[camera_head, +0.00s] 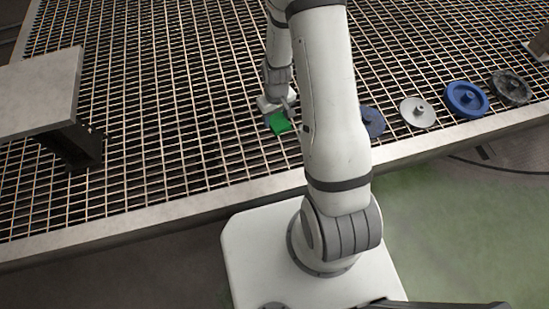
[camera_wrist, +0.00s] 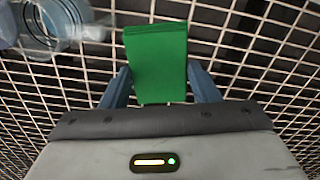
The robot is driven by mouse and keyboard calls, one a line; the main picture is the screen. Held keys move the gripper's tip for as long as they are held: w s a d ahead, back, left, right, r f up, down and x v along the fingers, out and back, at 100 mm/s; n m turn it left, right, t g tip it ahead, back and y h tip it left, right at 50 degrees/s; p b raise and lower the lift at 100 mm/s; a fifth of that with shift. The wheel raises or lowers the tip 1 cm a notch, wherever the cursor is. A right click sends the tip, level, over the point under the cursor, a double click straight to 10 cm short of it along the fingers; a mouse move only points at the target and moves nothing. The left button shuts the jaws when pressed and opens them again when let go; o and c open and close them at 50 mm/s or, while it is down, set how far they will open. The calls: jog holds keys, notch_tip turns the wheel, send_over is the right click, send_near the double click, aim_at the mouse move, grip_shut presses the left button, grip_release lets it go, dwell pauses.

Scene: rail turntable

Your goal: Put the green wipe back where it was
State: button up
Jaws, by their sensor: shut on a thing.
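The green wipe (camera_head: 279,123) is a small green block-like piece in the head view, at my gripper (camera_head: 281,113) over the metal grating. In the wrist view the green wipe (camera_wrist: 157,62) stands between the two blue-grey fingers of my gripper (camera_wrist: 160,85), which are shut on it. The grating (camera_wrist: 245,70) shows behind it. I cannot tell whether the wipe touches the grating or is held above it. Part of the gripper is hidden by the wipe in the head view.
Right of my arm stand a dark blue wheel (camera_head: 372,122), a pale wheel (camera_head: 418,112), a bright blue wheel (camera_head: 466,99) and a dark grey wheel (camera_head: 510,88). A grey raised platform (camera_head: 40,90) stands at the left. The grating between platform and gripper is clear.

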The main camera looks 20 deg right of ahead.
jog(key=n+b, duration=0.2)
jog(key=b, duration=0.7)
send_over(276, 148)
notch_tip(276, 148, down, 6)
notch_tip(276, 148, down, 10)
jog(key=b, duration=0.3)
jog(key=shift+d+r, duration=0.1)
jog(key=shift+r, duration=0.2)
jog(key=o, duration=0.4)
jog(key=shift+f+b, duration=0.2)
jog(key=shift+b, duration=0.1)
jog(key=o, duration=0.5)
jog(key=shift+r, duration=0.1)
